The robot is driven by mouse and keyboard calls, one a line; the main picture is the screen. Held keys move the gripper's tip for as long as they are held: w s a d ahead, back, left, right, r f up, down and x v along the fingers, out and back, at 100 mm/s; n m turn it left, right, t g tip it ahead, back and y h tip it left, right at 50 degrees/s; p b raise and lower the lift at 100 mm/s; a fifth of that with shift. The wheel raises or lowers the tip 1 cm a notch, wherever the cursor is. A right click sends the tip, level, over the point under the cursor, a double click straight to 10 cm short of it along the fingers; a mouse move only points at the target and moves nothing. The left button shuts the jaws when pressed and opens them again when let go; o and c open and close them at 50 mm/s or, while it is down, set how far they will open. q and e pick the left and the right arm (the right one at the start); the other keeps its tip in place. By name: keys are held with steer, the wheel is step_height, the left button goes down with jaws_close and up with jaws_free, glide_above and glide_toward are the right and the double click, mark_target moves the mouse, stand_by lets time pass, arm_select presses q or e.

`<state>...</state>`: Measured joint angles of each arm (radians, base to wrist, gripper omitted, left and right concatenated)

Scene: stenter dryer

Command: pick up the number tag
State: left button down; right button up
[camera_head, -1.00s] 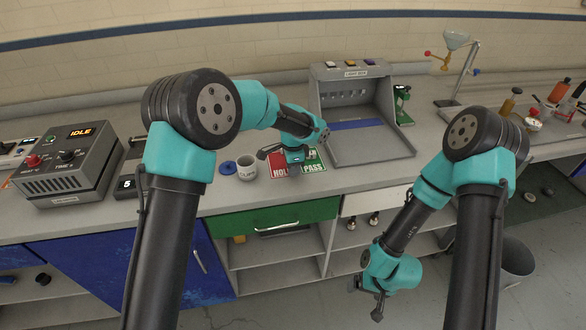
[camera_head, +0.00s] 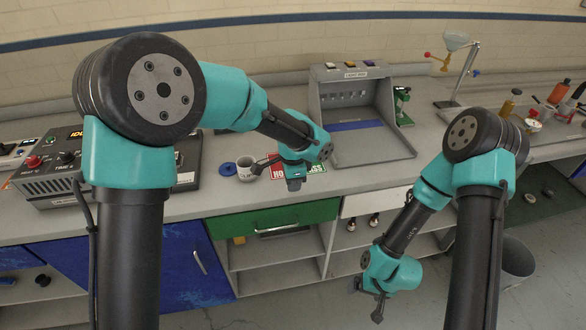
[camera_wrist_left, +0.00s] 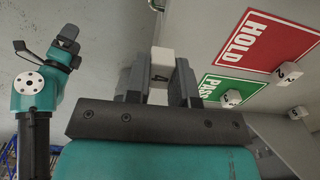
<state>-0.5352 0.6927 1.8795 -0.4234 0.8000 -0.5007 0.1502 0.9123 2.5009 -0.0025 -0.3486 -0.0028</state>
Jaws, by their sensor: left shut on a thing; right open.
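My left gripper (camera_head: 294,183) is over the bench's front edge, in front of the red and green cards. In the left wrist view, its two dark fingers (camera_wrist_left: 160,80) are shut on a small white number tag (camera_wrist_left: 161,65) with a dark digit that looks like a 4. In the head view I cannot make out this tag. Other white tags sit on the red HOLD card (camera_wrist_left: 288,72), on the green PASS card (camera_wrist_left: 231,98) and beside them (camera_wrist_left: 298,112). My right gripper (camera_head: 374,303) is open and empty, low in front of the shelves.
A white cup (camera_head: 246,170) and a blue disc (camera_head: 228,169) stand left of the cards. The grey light box (camera_head: 372,150) is behind them to the right. A green drawer (camera_head: 275,218) lies below the bench edge. A control box (camera_head: 60,185) is at the left.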

arm_select(q)
steer(key=s, duration=0.6)
steer(key=shift+r, duration=0.25)
